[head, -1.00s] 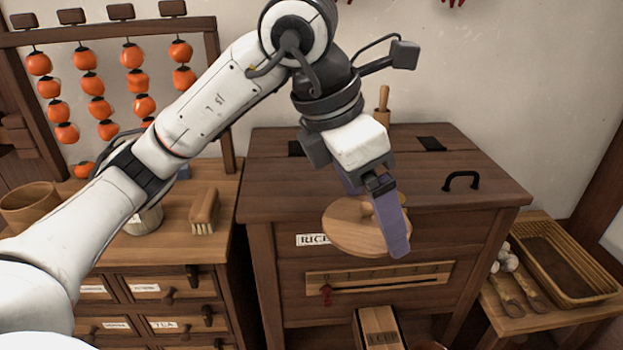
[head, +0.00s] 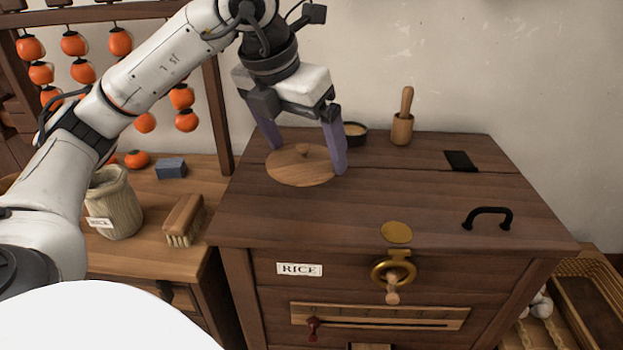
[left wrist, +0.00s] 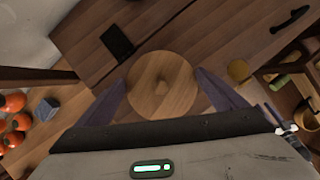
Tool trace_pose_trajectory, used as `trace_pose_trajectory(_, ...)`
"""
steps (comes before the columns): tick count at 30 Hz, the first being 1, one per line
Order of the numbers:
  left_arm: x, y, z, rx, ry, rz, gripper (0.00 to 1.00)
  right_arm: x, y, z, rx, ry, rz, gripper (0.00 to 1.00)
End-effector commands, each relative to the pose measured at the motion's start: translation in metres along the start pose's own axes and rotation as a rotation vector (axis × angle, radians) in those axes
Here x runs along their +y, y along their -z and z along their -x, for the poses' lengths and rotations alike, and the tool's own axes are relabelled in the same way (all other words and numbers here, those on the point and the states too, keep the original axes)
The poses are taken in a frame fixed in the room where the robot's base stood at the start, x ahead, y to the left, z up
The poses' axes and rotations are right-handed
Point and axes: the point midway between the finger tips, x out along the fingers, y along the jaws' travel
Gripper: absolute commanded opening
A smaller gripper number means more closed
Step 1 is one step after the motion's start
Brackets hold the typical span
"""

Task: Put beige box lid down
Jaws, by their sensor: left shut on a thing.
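The beige box lid (head: 300,174) is a round, pale wooden disc with a small knob. It is level over the far left part of the rice chest's top (head: 350,205); I cannot tell whether it touches the wood or is just above it. My left gripper (head: 309,160) points down with its purple fingers on opposite sides of the lid, shut on its rim. In the left wrist view the lid (left wrist: 160,98) sits between the two fingers, knob towards the camera. My right gripper is not in view.
A dark bowl (head: 355,134) and a mortar with pestle (head: 402,128) stand behind on the chest. A black handle (head: 488,215) and brass disc (head: 397,232) are nearer the front. A brush (head: 184,220) and a sack (head: 113,205) are on the left cabinet. The chest top's middle is clear.

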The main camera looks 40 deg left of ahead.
Motion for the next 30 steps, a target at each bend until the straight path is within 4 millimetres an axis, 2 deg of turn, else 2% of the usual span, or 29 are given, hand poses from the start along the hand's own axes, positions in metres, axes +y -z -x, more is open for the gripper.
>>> trace_pose_trajectory(3,0.001,0.007,-0.016,0.001,-0.001,0.001,0.69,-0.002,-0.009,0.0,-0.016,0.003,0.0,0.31)
trace_pose_trajectory(13,0.0,0.022,-0.052,0.0,-0.001,0.0,0.69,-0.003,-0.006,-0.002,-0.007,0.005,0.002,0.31)
trace_pose_trajectory(25,-0.001,0.024,-0.058,-0.002,0.001,-0.001,0.69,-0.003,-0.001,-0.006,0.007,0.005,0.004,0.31)
trace_pose_trajectory(26,-0.001,0.024,-0.058,-0.002,0.001,-0.001,0.93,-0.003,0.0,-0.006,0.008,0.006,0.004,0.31)
trace_pose_trajectory(27,-0.001,0.023,-0.057,-0.002,0.001,-0.001,1.0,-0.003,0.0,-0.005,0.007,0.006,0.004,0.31)
trace_pose_trajectory(30,-0.001,0.023,-0.057,-0.001,0.001,-0.001,1.0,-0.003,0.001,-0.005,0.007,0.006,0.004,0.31)
